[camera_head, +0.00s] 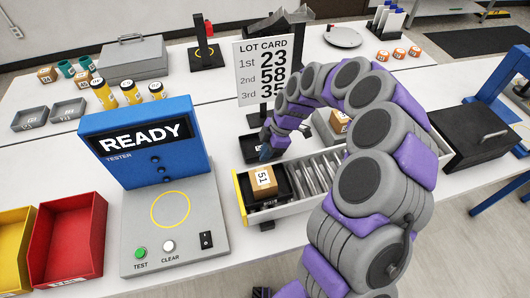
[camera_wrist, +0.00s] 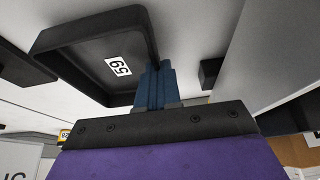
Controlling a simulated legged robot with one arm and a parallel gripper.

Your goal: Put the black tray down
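The black tray (camera_wrist: 70,45) carries a white label reading 59 and fills the upper left of the wrist view. My gripper (camera_wrist: 155,85) has its blue fingers close together on the tray's near wall by one corner. In the head view the tray (camera_head: 249,145) is at the white table behind the roller conveyor, and my gripper (camera_head: 266,150) is at it, partly hidden by my arm. The tray looks level and empty. I cannot tell whether its underside touches the table.
A roller conveyor (camera_head: 311,176) with a box marked 51 (camera_head: 263,182) in a dark tray lies in front. The lot card (camera_head: 262,68) stands close behind. The tester (camera_head: 145,145) is left, and a black lidded case (camera_head: 478,135) is right. Red bin (camera_head: 75,240) stands front left.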

